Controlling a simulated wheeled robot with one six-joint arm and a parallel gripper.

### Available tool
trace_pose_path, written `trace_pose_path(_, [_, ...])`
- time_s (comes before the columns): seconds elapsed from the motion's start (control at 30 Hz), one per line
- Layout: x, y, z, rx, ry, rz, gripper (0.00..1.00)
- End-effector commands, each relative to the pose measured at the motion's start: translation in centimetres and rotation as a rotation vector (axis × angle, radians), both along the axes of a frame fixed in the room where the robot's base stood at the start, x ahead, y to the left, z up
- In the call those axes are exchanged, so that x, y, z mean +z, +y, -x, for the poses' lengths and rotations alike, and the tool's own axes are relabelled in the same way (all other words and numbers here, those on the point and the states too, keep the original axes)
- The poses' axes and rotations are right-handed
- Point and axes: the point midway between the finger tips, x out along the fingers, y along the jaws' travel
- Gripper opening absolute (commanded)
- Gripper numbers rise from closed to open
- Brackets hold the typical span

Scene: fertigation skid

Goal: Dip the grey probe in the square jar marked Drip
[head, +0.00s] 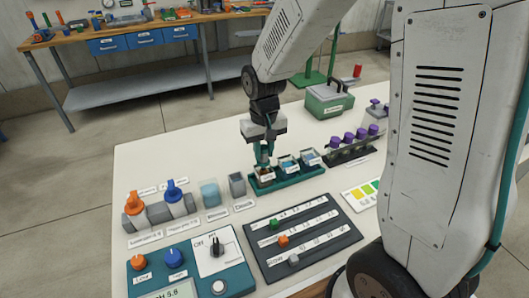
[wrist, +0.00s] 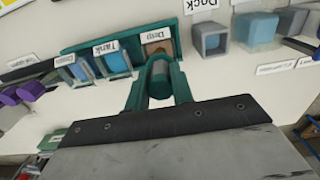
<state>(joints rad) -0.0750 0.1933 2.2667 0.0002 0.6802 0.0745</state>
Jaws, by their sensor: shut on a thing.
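My gripper (head: 264,152) points down over the left end of a green rack (head: 284,181). In the wrist view my gripper (wrist: 159,76) has its green fingers shut on the grey probe (wrist: 158,80). The square jar marked Drip (wrist: 158,47), with brown contents, is just beyond the probe's end. It is the leftmost jar in the head view (head: 267,174), partly behind the fingers. I cannot tell whether the probe tip is inside the jar. The jar marked Tank (wrist: 116,60) and another blue jar (wrist: 84,68) share the rack.
A grey holder marked Dock (head: 237,185) and a blue beaker (head: 210,192) stand left of the rack. Purple-capped bottles (head: 349,141) stand to its right. A dark slider board (head: 302,238) and a control panel (head: 190,268) lie in front. Orange and blue valves (head: 172,194) stand at the left.

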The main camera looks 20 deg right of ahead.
Motion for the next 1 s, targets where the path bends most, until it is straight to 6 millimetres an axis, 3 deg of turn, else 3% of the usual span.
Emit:
trace_pose_path(0.8, [6.6, 0.0, 0.0, 0.0, -0.003, 0.0, 0.0])
trace_pose_path(1.0, [7.4, 0.0, 0.0, 0.0, -0.001, 0.0, 0.0])
